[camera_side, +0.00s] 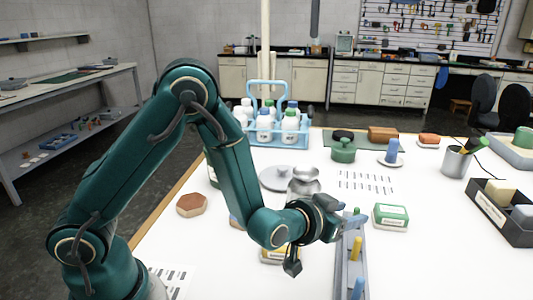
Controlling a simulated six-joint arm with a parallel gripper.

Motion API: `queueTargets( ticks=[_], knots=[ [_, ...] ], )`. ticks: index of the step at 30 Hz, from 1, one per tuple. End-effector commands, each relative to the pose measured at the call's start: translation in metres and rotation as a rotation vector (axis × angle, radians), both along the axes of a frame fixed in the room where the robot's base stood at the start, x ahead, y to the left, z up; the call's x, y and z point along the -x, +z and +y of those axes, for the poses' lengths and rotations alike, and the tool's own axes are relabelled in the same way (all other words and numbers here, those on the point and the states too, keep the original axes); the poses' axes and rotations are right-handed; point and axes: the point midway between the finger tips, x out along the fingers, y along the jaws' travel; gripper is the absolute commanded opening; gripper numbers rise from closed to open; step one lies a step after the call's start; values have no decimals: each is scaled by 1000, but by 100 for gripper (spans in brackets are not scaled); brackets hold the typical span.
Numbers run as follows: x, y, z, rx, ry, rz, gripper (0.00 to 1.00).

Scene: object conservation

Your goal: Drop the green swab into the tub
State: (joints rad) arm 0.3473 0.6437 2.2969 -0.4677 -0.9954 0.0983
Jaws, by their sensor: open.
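I cannot tell for sure which thing is the green swab. A green rounded block (523,138) sits in a grey tray at the right edge. The tub is not clear either; a black open bin (505,222) with a white label stands at the right and holds a cream block and a blue-grey block. My gripper (345,215) is open at the far end of the rack, close to the green tip. Contact cannot be judged.
A green and white box (391,216) lies right of my gripper. A metal cup (455,162) holds dark and green sticks. White table between box and bin is clear.

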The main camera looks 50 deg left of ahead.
Motion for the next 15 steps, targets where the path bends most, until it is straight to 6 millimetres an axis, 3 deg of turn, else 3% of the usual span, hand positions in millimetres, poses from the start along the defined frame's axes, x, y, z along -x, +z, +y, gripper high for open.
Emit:
queueTargets(
  ticks=[9,15],
  knots=[
    [-31,-13,3,1,2,-1,51],
    [-40,-16,4,1,0,-1,51]
  ],
)
